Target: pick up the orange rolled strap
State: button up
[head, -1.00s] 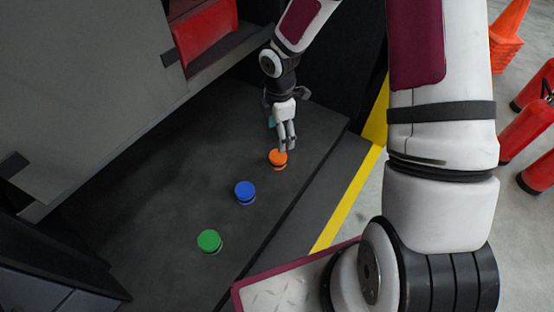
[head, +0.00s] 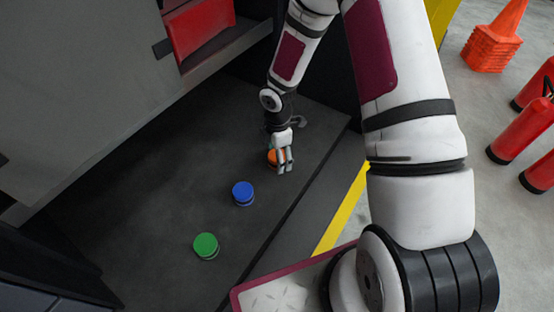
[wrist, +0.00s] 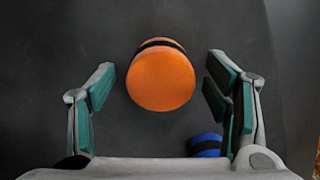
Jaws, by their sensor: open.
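The orange rolled strap (wrist: 160,80) has a dark band and sits on the dark grey surface. In the wrist view it lies between and a little beyond the two open fingers of my gripper (wrist: 162,88), with clear gaps on both sides. In the head view my gripper (head: 284,165) is down over the strap (head: 272,157) and hides part of it. The gripper is open and empty.
A blue rolled strap (head: 243,193) stands near the orange one and shows in the wrist view (wrist: 205,145) by the right finger. A green rolled strap (head: 205,245) stands farther off. A grey panel (head: 90,90) overhangs the left. Red extinguishers (head: 522,130) and orange cones (head: 493,40) stand right.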

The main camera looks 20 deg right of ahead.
jog(key=shift+c, duration=0.2)
jog(key=c, duration=1.4)
jog(key=shift+r, duration=0.1)
jog(key=shift+r, duration=0.1)
